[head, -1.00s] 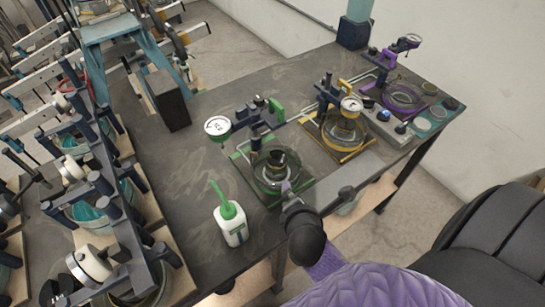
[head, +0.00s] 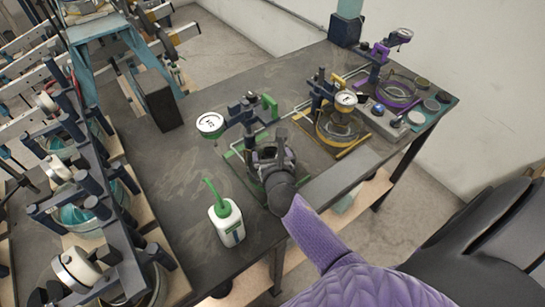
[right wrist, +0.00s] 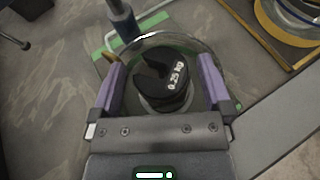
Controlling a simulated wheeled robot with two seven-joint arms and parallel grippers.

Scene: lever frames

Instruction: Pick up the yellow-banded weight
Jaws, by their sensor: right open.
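A black slotted weight (right wrist: 166,82) marked "0.25 KG" sits in the glass dish of the green-framed station, in the right wrist view. I cannot make out a yellow band on it. My right gripper (right wrist: 160,62) is open, with one purple finger on each side of this weight and visible gaps between. In the head view my right gripper (head: 268,158) is over the green station (head: 235,160) and hides most of its dish and the weight. My left gripper is not in view.
A yellow-framed station (head: 338,125) and a purple-framed one (head: 398,90) stand farther back right. Several small discs (head: 415,118) lie beside them. A white bottle with green spout (head: 226,222) stands at the front. A dark block (head: 158,98) stands at the back left.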

